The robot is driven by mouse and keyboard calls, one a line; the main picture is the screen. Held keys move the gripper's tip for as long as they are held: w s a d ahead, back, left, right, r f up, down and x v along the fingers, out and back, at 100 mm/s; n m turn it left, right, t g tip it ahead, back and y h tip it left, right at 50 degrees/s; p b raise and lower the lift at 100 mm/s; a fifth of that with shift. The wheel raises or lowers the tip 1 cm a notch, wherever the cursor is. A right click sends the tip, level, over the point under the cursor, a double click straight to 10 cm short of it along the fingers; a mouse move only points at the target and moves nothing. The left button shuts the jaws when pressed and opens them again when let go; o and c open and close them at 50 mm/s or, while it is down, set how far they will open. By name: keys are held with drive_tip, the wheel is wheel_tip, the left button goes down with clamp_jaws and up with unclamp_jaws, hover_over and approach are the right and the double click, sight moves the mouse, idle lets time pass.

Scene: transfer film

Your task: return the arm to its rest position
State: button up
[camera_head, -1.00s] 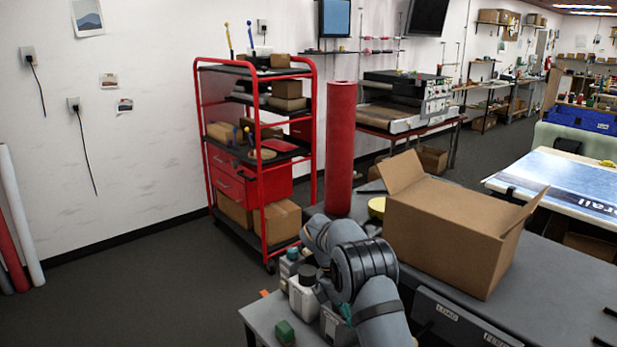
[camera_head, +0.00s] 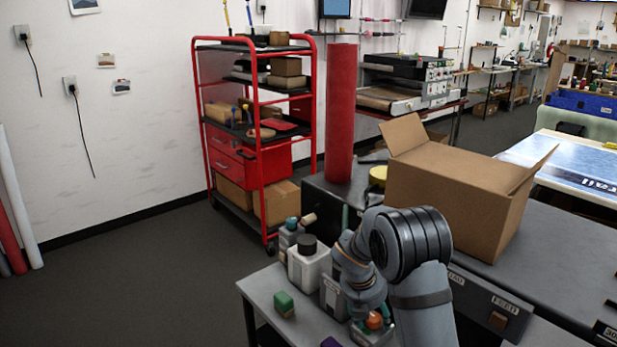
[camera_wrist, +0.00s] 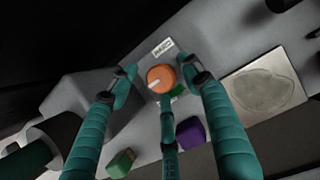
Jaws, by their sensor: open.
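My gripper (camera_wrist: 160,72) shows in the wrist view with teal fingers spread apart, nothing held between them. An orange round knob (camera_wrist: 161,78) with a white mark lies beyond the fingertips, below a white label (camera_wrist: 162,48). I cannot tell how far off the knob is.
A white bottle with a black cap (camera_head: 308,262) and a green block (camera_head: 284,304) stand on the side table. An open cardboard box (camera_head: 450,205) and a red roll (camera_head: 341,115) stand on the grey bench. A red cart (camera_head: 262,170) is behind.

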drive_tip(key=n, duration=0.2)
drive_tip(key=shift+s+d+n+t+y, duration=0.15)
drive_tip(key=shift+n+t+y, duration=0.25)
drive_tip(key=n+y, duration=0.1)
drive_tip(key=n, duration=0.2)
drive_tip(key=shift+r+p, duration=0.15)
drive_tip(key=shift+p, duration=0.15)
drive_tip(key=shift+p+v, duration=0.4)
drive_tip(key=shift+v, duration=1.55)
drive_tip(key=shift+s, duration=0.1)
